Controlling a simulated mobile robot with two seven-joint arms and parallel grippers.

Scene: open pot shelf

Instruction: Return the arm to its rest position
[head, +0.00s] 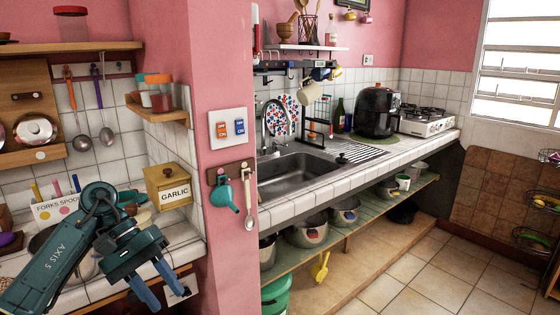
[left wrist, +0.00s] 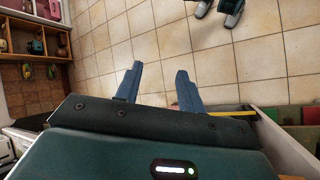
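My left arm (head: 62,262) comes in from the lower left in the head view, in front of the tiled counter on the left. My left gripper (head: 166,300) points down and to the right, near the counter's front edge. Its two blue fingers are apart with nothing between them. In the left wrist view the gripper (left wrist: 159,69) also shows open and empty, with floor tiles behind its fingertips. My right gripper cannot be made out in either view.
A garlic box (head: 168,187) stands behind the gripper, beside the pink wall pillar (head: 222,60). A teal funnel (head: 223,196) and spoon hang on the pillar. Pots (head: 307,232) stand on the shelf below the sink (head: 300,172). The tiled floor (head: 430,270) at right is mostly clear.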

